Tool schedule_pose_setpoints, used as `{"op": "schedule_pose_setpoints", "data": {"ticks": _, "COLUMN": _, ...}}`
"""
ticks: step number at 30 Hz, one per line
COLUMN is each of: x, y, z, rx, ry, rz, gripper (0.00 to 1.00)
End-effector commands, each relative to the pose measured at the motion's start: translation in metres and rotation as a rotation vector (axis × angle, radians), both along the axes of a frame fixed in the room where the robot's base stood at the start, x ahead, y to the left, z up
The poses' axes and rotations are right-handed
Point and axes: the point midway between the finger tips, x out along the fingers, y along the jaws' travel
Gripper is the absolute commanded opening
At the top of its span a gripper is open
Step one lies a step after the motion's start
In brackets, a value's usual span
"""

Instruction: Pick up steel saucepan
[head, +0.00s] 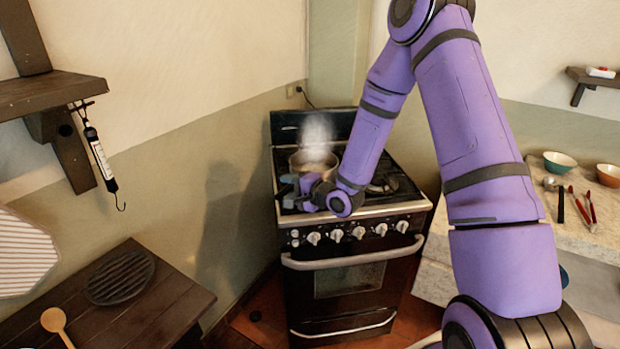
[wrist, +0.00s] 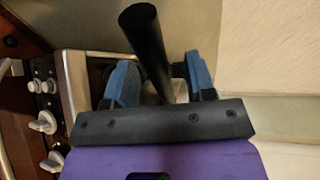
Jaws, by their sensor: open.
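The steel saucepan (head: 312,161) stands on the stove (head: 352,215), with pale steam rising above it. My gripper (head: 290,188) is at the near left side of the pan, low over the stove top. In the wrist view, my gripper (wrist: 158,75) is open, with one blue finger on each side of a black bar (wrist: 142,35) that looks like the pan's handle. Gaps show between the bar and the fingers. The pan's body is mostly hidden in the wrist view, and my arm covers part of the stove in the head view.
A dark utensil (head: 392,183) lies on the stove's right side. Stove knobs (head: 336,235) line its front. A wooden table with a black grate (head: 120,277) is at left. A counter with bowls (head: 560,162) and utensils is at right. Walls stand close behind the stove.

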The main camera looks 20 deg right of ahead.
Motion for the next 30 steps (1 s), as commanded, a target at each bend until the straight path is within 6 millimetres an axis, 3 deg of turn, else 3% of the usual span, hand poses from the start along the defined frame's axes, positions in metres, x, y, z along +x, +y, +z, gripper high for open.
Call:
{"op": "schedule_pose_setpoints", "data": {"ticks": 9, "x": 0.0053, "y": 0.0032, "z": -0.0014, "rx": 0.0, "ry": 0.0, "rz": -0.001, "gripper": 0.5}}
{"op": "schedule_pose_setpoints", "data": {"ticks": 16, "x": 0.0052, "y": 0.0031, "z": -0.0014, "rx": 0.0, "ry": 0.0, "rz": 0.0, "gripper": 0.0}}
{"op": "schedule_pose_setpoints", "data": {"ticks": 30, "x": 0.005, "y": 0.003, "z": -0.0015, "rx": 0.0, "ry": 0.0, "rz": -0.001, "gripper": 0.0}}
